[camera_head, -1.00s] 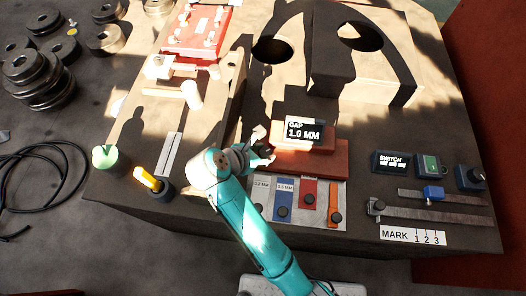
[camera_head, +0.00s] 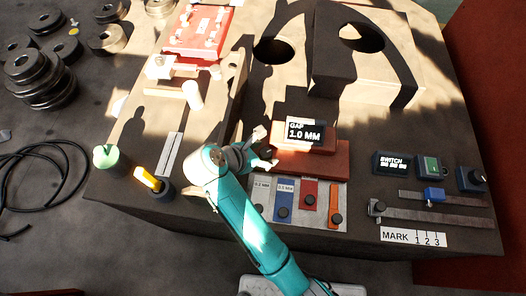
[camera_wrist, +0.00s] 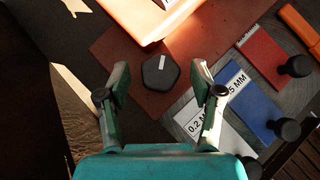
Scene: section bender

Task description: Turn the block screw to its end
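My gripper (camera_wrist: 158,78) is open, with one finger on each side of the knob. Gaps show between the knob and both fingers, so I see no contact. In the head view my gripper (camera_head: 266,149) is at the left end of the red block (camera_head: 318,158); the knob is hidden there behind the gripper. A display (camera_head: 305,132) on the block reads "GAP 1.0 MM".
Feeler strips with dark knobs lie just in front: white, blue (camera_head: 284,200), red (camera_head: 309,194) and orange (camera_head: 334,205). A yellow-handled lever (camera_head: 147,179) is at left.

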